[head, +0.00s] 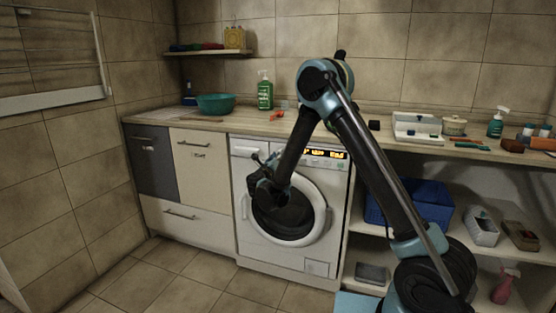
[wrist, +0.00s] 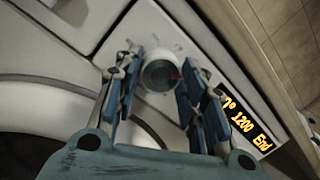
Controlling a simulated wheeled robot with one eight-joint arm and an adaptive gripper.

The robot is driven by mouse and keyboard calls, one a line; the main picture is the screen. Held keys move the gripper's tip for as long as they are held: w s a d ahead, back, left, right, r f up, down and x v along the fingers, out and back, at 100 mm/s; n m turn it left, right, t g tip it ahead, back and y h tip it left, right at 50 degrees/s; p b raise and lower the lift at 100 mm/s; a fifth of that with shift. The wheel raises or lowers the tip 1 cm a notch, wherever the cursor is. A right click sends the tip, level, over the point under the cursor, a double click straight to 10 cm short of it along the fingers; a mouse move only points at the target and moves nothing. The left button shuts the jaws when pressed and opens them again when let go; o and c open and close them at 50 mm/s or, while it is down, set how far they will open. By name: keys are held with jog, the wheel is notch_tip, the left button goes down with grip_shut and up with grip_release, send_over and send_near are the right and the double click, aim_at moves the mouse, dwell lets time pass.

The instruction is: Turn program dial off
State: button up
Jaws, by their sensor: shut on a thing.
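The program dial (wrist: 160,75) is a round pale knob on the washing machine's control panel, with a small red mark at its right edge. My gripper (wrist: 158,70) has its fingers on both sides of the dial and is shut on it. In the head view my gripper (head: 262,165) is at the upper left of the washing machine's (head: 330,250) front; the arm and gripper hide the dial there. The lit display (wrist: 244,122) beside the dial reads in part "1200 End".
The round door (head: 322,213) of the machine lies just below my gripper. The countertop (head: 225,124) runs above, holding a teal bowl (head: 216,103) and a green bottle (head: 265,92). Drawers stand to the left, open shelves to the right. The floor in front is clear.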

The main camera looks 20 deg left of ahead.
jog(key=shift+n+y, duration=0.5)
jog(key=shift+n, duration=2.2)
jog(key=shift+n+y, duration=0.5)
jog(key=shift+n, duration=2.2)
jog(key=o, duration=1.1)
jog(key=shift+c, duration=0.2)
jog(key=shift+s, duration=0.1)
jog(key=s+f, duration=0.1)
jog(key=s, duration=1)
jog(key=shift+s, duration=0.35)
jog(key=shift+d+g, duration=0.15)
jog(key=shift+g, duration=0.15)
